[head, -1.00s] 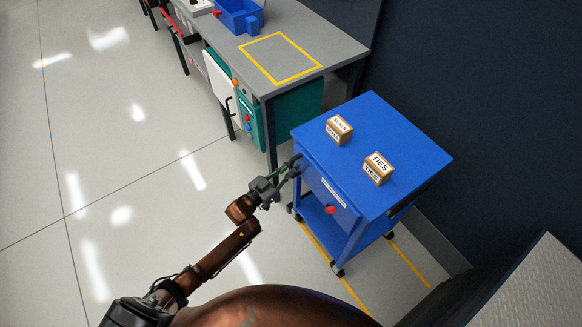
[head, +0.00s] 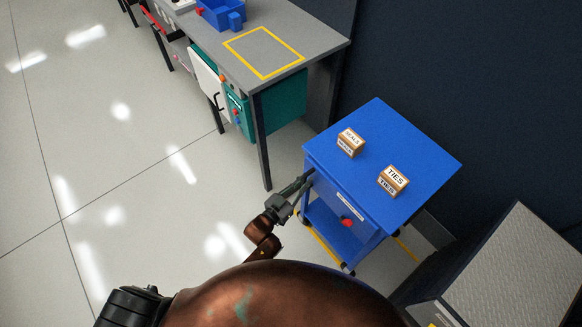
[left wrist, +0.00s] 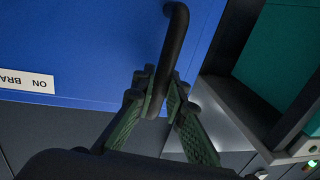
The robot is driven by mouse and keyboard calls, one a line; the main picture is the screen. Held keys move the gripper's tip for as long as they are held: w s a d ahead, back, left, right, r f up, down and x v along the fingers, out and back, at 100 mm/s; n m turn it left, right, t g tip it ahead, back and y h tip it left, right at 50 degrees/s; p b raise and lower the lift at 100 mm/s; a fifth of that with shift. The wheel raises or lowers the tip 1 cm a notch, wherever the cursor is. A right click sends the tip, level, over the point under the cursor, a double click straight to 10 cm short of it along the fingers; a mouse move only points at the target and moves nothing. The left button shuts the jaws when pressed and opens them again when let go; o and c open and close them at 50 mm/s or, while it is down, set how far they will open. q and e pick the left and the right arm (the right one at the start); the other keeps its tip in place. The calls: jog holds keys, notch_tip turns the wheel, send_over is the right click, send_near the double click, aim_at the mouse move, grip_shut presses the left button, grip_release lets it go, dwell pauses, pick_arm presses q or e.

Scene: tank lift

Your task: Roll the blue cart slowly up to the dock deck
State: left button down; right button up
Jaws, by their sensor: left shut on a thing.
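The blue cart (head: 390,150) stands on casters at right of centre in the head view. Two small labelled boxes sit on its top, one reading TIES (head: 393,181) and one SEALS (head: 350,142). My left gripper (head: 302,186) is at the cart's near left side, shut on its black handle. The left wrist view shows the handle (left wrist: 174,45) between the green-padded fingers (left wrist: 163,98), against the blue panel. The dock deck (head: 505,265), a light textured surface, is at lower right, apart from the cart's top. My right gripper is not in view.
A grey workbench (head: 240,85) with a yellow outlined square and a blue bin (head: 222,14) stands behind left of the cart. A dark wall (head: 460,70) runs along the right. Yellow floor lines (head: 404,249) show under the cart. Open floor lies left.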

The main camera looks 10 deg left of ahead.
aim_at(330, 193)
pick_arm(q)
jog(key=s+d, duration=0.2)
jog(key=s+d+p, duration=0.1)
jog(key=s+d, duration=0.1)
jog(key=d, duration=0.1)
jog(key=s+d+p, duration=0.1)
jog(key=s+d, duration=0.1)
jog(key=d, duration=0.1)
jog(key=shift+s, duration=0.15)
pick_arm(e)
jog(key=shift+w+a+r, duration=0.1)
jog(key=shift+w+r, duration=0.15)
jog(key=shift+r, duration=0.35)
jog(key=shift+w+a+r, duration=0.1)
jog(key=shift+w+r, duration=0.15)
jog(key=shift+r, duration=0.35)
pick_arm(q)
jog(key=c, duration=2.1)
grip_release()
jog(key=shift+o, duration=0.7)
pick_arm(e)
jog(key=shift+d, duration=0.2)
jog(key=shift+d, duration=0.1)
pick_arm(q)
jog(key=v, duration=1.2)
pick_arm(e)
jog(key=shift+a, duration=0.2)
